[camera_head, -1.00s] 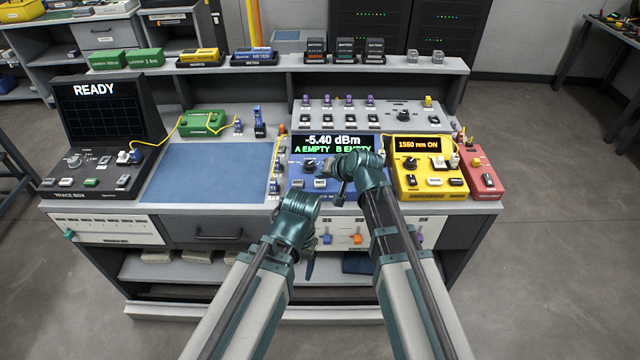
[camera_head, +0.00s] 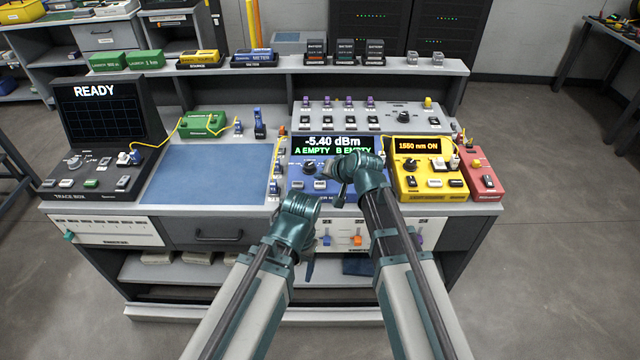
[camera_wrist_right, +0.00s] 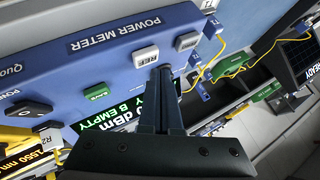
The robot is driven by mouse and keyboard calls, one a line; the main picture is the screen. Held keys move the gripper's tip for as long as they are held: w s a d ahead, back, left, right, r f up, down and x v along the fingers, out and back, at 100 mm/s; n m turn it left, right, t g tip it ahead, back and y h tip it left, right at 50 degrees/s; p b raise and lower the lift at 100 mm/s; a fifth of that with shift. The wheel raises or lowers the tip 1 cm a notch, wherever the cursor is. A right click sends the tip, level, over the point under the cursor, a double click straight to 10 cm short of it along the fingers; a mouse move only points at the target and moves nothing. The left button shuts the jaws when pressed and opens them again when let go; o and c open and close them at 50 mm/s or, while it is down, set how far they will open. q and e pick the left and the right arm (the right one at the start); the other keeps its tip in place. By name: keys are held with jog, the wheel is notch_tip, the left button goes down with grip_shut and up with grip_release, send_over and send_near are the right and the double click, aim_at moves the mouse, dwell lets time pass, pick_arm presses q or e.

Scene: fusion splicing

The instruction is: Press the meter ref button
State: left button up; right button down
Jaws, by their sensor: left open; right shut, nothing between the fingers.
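The blue power meter (camera_head: 310,170) stands at the middle of the bench, its display reading -5.40 dBm, A EMPTY, B EMPTY. In the right wrist view its panel (camera_wrist_right: 65,75) carries a white button (camera_wrist_right: 146,56), a second white button (camera_wrist_right: 187,40) and a green button (camera_wrist_right: 97,91). The lettering on the white buttons is too small to read surely. My right gripper (camera_wrist_right: 163,72) is shut and empty, its tips right beside the first white button; I cannot tell whether they touch. My left gripper (camera_head: 309,268) is open and empty, low in front of the bench.
A yellow light source (camera_head: 425,183) showing 1550 nm ON stands right of the meter, with a red box (camera_head: 482,180) beyond. A blue mat (camera_head: 205,172) and the trace box (camera_head: 100,160) showing READY lie left. Yellow fibers run by the meter.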

aim_at(322, 186)
jog(key=shift+f, duration=0.15)
dwell(0.6)
jog(key=shift+f+b, duration=0.25)
jog(key=shift+b, duration=0.2)
jog(key=shift+f+b, duration=0.45)
jog(key=shift+f, duration=0.05)
dwell(0.5)
jog(key=shift+r, duration=0.1)
jog(key=shift+r+p, duration=0.85)
jog(key=shift+p, duration=0.05)
notch_tip(322, 186, up, 5)
jog(key=p, duration=0.5)
